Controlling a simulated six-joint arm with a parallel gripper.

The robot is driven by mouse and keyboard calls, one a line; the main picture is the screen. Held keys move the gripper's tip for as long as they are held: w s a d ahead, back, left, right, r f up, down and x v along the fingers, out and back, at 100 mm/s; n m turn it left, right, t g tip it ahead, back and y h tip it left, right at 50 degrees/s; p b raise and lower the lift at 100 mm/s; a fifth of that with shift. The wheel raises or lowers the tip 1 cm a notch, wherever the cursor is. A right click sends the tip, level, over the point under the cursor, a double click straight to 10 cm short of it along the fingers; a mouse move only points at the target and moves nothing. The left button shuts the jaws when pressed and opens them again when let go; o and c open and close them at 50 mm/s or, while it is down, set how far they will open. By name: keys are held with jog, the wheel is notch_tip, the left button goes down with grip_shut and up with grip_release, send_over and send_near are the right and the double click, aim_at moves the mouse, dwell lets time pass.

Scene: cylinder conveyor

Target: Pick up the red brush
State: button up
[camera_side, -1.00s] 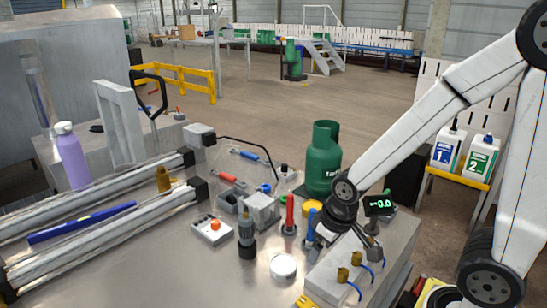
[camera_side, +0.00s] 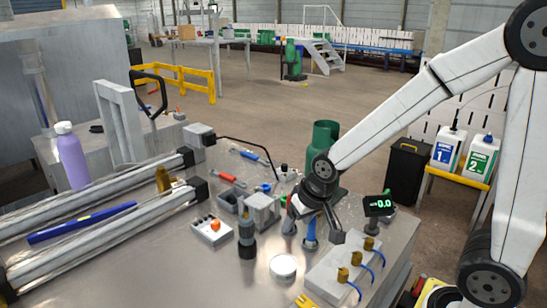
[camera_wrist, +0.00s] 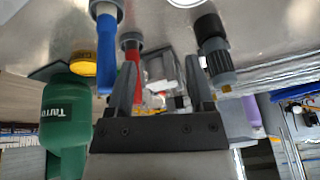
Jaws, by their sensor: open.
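The red brush (camera_wrist: 132,56) stands upright in a round grey base in the wrist view, just by the left finger, which partly covers it. In the side view my gripper hides it. A blue brush (camera_side: 310,232) stands upright beside it; it also shows in the wrist view (camera_wrist: 106,50), outside the left finger. My gripper (camera_side: 312,230) is open and empty, low over the bench among the brushes. In the wrist view its two fingers (camera_wrist: 158,62) are spread apart, with the red brush nearer the left one.
A black-grey cylinder tool (camera_side: 247,238) and a white round dish (camera_side: 283,267) stand nearby. A grey block (camera_side: 262,208) is close to my gripper. A green gas bottle (camera_side: 325,140) stands behind. A block with brass fittings (camera_side: 342,270) is at the front right.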

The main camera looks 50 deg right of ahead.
jog(key=w+d+r+m+g, duration=0.1)
jog(key=w+d+m, duration=0.1)
jog(key=m, duration=0.2)
jog(key=w+d+r+m+g, duration=0.1)
jog(key=w+d+m, duration=0.1)
jog(key=w+m, duration=0.1)
jog(key=w+d+r+m+g, duration=0.1)
jog(key=w+d+m+g, duration=0.1)
jog(key=m, duration=0.2)
jog(key=shift+w+r+m, duration=0.25)
jog(key=shift+r+m, duration=0.1)
jog(key=shift+m, duration=0.05)
jog(key=shift+w+d+r+m, duration=0.25)
jog(key=shift+d+m, duration=0.05)
jog(key=shift+m, duration=0.4)
jog(key=shift+f, duration=1.3)
jog(key=shift+s+f, duration=0.1)
jog(key=shift+s+f, duration=0.15)
jog(key=shift+f, duration=2.35)
jog(key=shift+c, duration=0.2)
grip_shut()
